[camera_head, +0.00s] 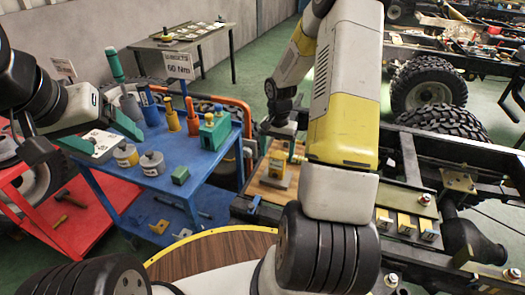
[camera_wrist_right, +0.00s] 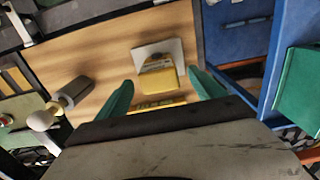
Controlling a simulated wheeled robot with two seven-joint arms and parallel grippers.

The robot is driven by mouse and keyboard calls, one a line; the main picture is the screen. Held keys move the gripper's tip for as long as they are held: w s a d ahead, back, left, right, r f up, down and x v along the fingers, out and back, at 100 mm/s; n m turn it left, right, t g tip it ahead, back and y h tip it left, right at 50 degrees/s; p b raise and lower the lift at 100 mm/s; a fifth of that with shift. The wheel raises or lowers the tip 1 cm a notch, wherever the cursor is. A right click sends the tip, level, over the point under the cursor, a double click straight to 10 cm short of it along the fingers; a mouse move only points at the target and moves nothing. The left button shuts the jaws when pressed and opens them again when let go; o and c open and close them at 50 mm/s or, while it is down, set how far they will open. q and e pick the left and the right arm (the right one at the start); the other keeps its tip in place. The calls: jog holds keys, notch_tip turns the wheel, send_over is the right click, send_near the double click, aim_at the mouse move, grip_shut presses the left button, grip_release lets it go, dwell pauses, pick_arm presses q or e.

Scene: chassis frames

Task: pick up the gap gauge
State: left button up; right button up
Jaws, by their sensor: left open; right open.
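A yellow block on a pale square plate, which looks like the gap gauge (camera_wrist_right: 160,78), lies on a wooden board (camera_wrist_right: 110,58). It also shows in the head view (camera_head: 277,165). My right gripper (camera_wrist_right: 162,82) is open, its green fingers on either side of the block in the picture, with the block apparently a little beyond the tips. I cannot tell whether they touch it. In the head view my right gripper (camera_head: 281,130) is just above the board, partly hidden by its wrist. My left gripper (camera_head: 101,138) is open at the left, over the blue cart's near-left corner.
The blue cart (camera_head: 155,182) holds several cans, cylinders and a green block (camera_head: 215,130). A red cart (camera_head: 85,225) stands at the left. A grey-and-white knobbed tool (camera_wrist_right: 62,103) is by the board's left edge. The chassis frame (camera_head: 440,160) is at the right.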

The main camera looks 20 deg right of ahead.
aim_at(277, 162)
notch_tip(277, 162, down, 5)
jog(key=shift+d+f, duration=0.1)
jog(key=c, duration=1.6)
